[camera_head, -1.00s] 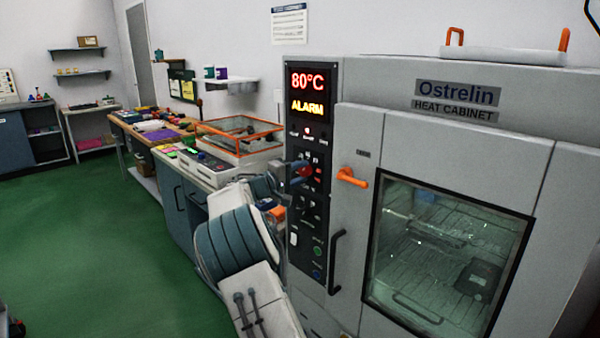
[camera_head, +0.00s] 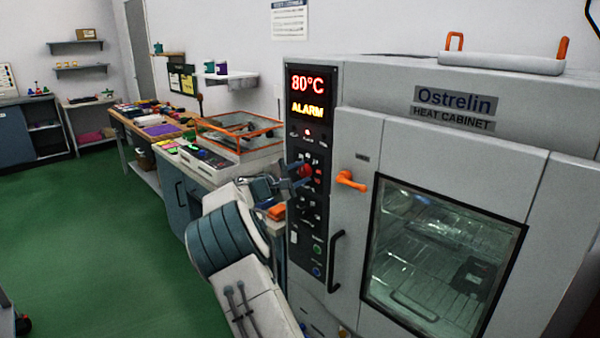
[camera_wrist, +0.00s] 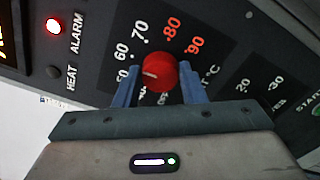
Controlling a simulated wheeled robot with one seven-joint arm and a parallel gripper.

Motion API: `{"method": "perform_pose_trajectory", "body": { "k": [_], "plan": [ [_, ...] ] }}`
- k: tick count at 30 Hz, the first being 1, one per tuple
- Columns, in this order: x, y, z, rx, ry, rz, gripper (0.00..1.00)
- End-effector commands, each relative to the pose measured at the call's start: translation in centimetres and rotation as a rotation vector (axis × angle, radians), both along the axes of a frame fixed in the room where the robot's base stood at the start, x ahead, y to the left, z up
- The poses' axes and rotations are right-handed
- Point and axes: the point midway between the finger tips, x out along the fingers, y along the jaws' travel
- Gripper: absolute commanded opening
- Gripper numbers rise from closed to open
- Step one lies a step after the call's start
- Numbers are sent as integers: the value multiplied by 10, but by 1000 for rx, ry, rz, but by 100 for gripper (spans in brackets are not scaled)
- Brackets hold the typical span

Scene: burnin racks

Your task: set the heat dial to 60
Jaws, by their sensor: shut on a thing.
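The red heat dial (camera_wrist: 160,72) is a round knob on the black control panel, with a printed scale from the 50s or 60 up to 90 around it. A short pale mark shows on the dial's lower left; I cannot tell exactly which number it meets. My gripper (camera_wrist: 160,84) has one blue-grey finger on each side of the dial and is shut on it. In the head view the dial (camera_head: 305,172) is partly hidden by my gripper (camera_head: 298,177). The display (camera_head: 308,95) above reads 80°C and ALARM.
The heat cabinet's orange door latch (camera_head: 351,181) juts out just right of the dial. A black door handle (camera_head: 335,262) is lower down. A bench (camera_head: 190,155) with an orange-framed clear case (camera_head: 238,132) stands to the left. A red lamp (camera_wrist: 54,26) glows by ALARM.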

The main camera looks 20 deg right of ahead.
Motion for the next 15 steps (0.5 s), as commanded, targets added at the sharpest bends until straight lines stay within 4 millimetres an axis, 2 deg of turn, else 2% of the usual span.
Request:
{"method": "perform_pose_trajectory", "body": {
  "k": [12, 13, 15],
  "plan": [
    [0, 0, -1, -2, 7, 0, 14],
    [0, 0, -1, -2, 7, 0, 42],
    [0, 0, -1, -2, 6, 0, 58]
  ]
}}
